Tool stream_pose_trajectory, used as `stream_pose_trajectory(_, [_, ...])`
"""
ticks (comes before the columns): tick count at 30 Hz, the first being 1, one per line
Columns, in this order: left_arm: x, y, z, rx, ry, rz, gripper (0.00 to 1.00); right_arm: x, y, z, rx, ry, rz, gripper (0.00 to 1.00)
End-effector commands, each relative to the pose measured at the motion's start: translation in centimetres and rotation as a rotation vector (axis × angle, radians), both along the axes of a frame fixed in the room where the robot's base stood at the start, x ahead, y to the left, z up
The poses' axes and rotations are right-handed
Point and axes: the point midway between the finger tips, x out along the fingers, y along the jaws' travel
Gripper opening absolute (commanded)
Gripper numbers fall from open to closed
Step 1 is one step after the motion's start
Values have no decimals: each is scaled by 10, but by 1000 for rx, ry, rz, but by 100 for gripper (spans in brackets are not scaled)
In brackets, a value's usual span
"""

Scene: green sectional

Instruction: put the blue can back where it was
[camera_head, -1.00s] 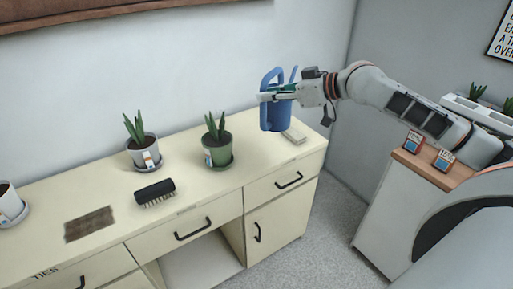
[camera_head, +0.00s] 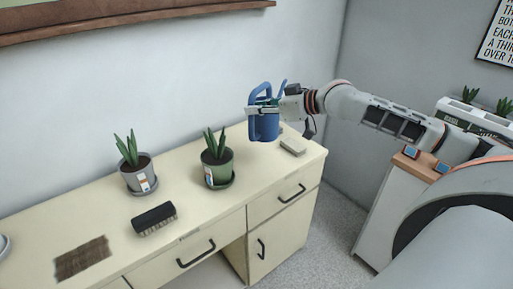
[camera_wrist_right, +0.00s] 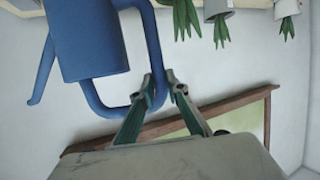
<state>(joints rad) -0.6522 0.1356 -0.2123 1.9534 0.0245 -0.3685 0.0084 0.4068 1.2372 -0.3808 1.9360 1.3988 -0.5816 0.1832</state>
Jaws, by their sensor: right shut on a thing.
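The blue can (camera_head: 264,126) is a watering can with a looped handle and a thin spout. It is held upright in the air over the right part of the cream counter (camera_head: 215,214), right of the green pot. My right gripper (camera_head: 262,106) is shut on it. In the right wrist view the can (camera_wrist_right: 92,42) hangs at upper left, and its handle passes by the fingertips of the gripper (camera_wrist_right: 161,82). The gap between the can's base and the counter is hard to judge. My left gripper is not in view.
A green pot (camera_head: 216,170) and a grey pot (camera_head: 137,176) with plants stand along the counter. A black brush (camera_head: 153,218), a brown mat (camera_head: 82,258) and a pale block (camera_head: 293,146) lie on it. A wall is close behind. Bare counter shows between brush and green pot.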

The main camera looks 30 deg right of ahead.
Motion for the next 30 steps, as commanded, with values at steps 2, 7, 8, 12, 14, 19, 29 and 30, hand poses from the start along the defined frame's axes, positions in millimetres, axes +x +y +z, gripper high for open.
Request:
stream_pose_trajectory(2, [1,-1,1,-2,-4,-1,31,0,0,-18,1,-2,-1,0])
stream_pose_trajectory(7, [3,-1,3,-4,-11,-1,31,0,0,-55,2,-2,-1,0])
stream_pose_trajectory(8, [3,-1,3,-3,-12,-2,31,0,0,-60,2,-3,-1,0])
stream_pose_trajectory(12, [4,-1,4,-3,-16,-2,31,1,0,-79,1,-5,-1,0])
stream_pose_trajectory(14, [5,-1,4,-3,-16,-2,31,1,0,-83,0,-7,-1,0])
stream_pose_trajectory(19, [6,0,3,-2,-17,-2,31,1,0,-95,1,-5,-1,0])
stream_pose_trajectory(29, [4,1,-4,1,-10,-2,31,1,0,-129,-1,-7,0,0])
stream_pose_trajectory(30, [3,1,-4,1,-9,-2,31,1,0,-130,-1,-7,0,0])
